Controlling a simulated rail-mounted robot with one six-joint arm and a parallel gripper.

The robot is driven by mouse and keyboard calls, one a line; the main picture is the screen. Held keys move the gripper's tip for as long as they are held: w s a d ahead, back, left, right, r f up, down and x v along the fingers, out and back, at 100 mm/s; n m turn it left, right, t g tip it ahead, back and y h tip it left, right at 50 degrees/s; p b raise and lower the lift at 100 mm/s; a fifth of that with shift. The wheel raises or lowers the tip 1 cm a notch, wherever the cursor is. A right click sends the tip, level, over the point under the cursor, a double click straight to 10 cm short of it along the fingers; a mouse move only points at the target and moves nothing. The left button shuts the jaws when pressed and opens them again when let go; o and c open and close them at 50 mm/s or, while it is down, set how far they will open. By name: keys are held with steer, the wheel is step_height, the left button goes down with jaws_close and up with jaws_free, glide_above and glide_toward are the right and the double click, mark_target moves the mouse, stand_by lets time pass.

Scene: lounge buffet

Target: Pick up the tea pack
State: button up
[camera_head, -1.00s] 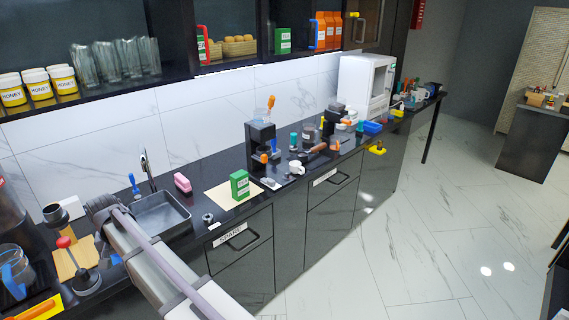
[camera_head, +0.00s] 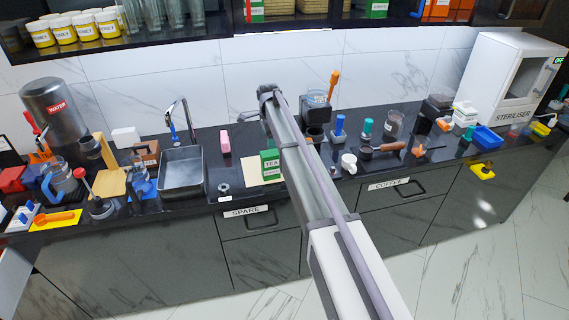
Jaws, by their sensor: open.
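The tea pack (camera_head: 270,166) is a green box with a white TEA label. It stands upright at the front of the counter on a beige mat (camera_head: 250,174), just left of my arm, which hides part of the area beside it. My gripper (camera_head: 250,117) is small and partly hidden at the far end of my arm, above the back of the counter and behind the tea pack in the picture. It is apart from the pack and nothing shows in it.
A sink (camera_head: 181,190) and a pink block (camera_head: 225,141) are left of the mat. A white mug (camera_head: 349,163), a portafilter and jars crowd the right. Shelves with honey jars (camera_head: 85,32) and more green boxes (camera_head: 376,9) overhang the back.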

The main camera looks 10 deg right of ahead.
mark_target(270, 153)
steer(key=shift+a, duration=0.6)
steer(key=f+b, duration=0.6)
steer(key=shift+d, duration=0.35)
steer(key=shift+f, duration=0.2)
step_height(270, 153, down, 5)
steer(key=b, duration=0.5)
steer(key=shift+d+r, duration=0.1)
steer(key=shift+r, duration=0.2)
steer(key=c, duration=1)
